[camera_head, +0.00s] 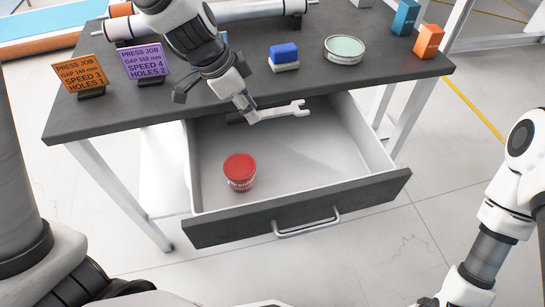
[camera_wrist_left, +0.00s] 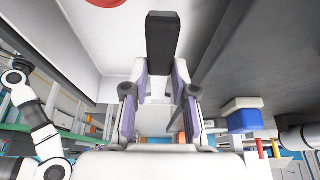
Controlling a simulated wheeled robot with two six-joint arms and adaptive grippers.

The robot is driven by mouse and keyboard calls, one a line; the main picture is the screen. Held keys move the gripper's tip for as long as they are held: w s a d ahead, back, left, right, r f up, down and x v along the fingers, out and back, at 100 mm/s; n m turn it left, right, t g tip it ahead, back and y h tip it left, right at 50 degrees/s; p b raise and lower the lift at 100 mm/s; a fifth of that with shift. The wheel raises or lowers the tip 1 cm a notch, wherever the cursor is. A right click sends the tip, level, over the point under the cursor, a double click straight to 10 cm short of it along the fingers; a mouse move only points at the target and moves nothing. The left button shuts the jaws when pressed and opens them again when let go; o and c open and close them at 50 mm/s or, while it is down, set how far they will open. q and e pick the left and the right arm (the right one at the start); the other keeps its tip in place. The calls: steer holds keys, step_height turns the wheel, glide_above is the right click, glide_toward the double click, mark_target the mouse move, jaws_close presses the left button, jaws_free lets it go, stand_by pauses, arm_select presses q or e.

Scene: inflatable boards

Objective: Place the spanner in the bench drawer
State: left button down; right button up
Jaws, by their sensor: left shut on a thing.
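The spanner (camera_head: 285,111) has a pale open-ended head and a dark handle. My left gripper (camera_head: 249,110) is shut on it and holds it over the back part of the open bench drawer (camera_head: 290,217), close to the bench's front edge. How high it is above the drawer floor is hard to tell. In the left wrist view the spanner's dark handle (camera_wrist_left: 162,45) sticks out between the fingers of my left gripper (camera_wrist_left: 158,85). My right arm shows at the right of the head view, but its gripper is not visible.
A red tin (camera_head: 240,172) stands in the drawer's front left; the drawer's right side is clear. On the bench top (camera_head: 300,85) are two sign cards (camera_head: 81,74), a blue-and-white block (camera_head: 284,56), a round green-topped dish (camera_head: 344,49) and blue and orange boxes (camera_head: 428,41).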

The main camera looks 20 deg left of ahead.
mark_target(233, 117)
arm_select(q)
step_height(233, 117, down, 10)
steer(key=b, duration=0.3)
steer(key=shift+s+r, duration=0.15)
steer(key=shift+r, duration=0.1)
steer(key=shift+f, duration=0.1)
steer(key=shift+f+b, duration=0.6)
steer(key=shift+b, duration=0.35)
steer(key=c, duration=0.9)
jaws_free()
steer(key=shift+c, duration=0.2)
steer(key=shift+r, duration=0.15)
steer(key=shift+r+p, duration=0.3)
steer(key=shift+p, duration=0.25)
steer(key=p+v, duration=0.8)
steer(key=v, duration=0.4)
steer(key=shift+d+r, duration=0.1)
steer(key=shift+r, duration=0.15)
